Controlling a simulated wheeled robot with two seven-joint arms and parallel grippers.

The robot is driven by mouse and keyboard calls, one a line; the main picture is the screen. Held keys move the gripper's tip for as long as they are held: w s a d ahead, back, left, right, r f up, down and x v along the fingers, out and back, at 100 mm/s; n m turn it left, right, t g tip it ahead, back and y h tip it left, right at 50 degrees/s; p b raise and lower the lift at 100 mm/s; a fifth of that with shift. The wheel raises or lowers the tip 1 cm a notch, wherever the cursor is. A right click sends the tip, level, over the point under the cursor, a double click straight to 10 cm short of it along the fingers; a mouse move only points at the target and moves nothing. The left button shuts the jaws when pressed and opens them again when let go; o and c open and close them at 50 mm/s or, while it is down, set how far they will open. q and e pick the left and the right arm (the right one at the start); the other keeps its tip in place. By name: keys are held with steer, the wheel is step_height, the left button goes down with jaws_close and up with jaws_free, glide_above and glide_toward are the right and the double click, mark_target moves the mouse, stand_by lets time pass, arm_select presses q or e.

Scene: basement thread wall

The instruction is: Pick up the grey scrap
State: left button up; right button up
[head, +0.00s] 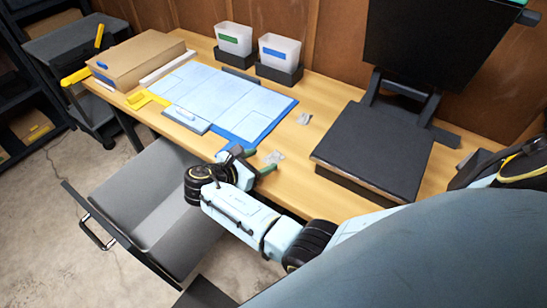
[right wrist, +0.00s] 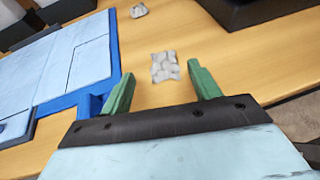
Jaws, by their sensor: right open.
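A crumpled light grey scrap (head: 273,157) lies on the wooden table near its front edge. In the right wrist view the grey scrap (right wrist: 165,66) shows just beyond and between the fingertips, not held. My right gripper (head: 257,161) is open, with green fingers, low at the table's front edge beside this scrap. It also shows in the right wrist view (right wrist: 160,76). A second small grey scrap (head: 304,118) lies farther back on the table and shows at the top of the wrist view (right wrist: 139,10). My left gripper is not seen.
A blue mat with pale panels (head: 262,105) lies left of the scraps. A black slab-like stand (head: 375,150) is to their right. Two white bins (head: 279,51) in dark trays and a cardboard box (head: 140,58) stand farther back.

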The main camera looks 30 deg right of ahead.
mark_target(272, 157)
steer(key=x, duration=0.4)
steer(key=shift+s+d+f+b, duration=0.15)
steer(key=shift+b, duration=0.15)
steer(key=c, duration=1.1)
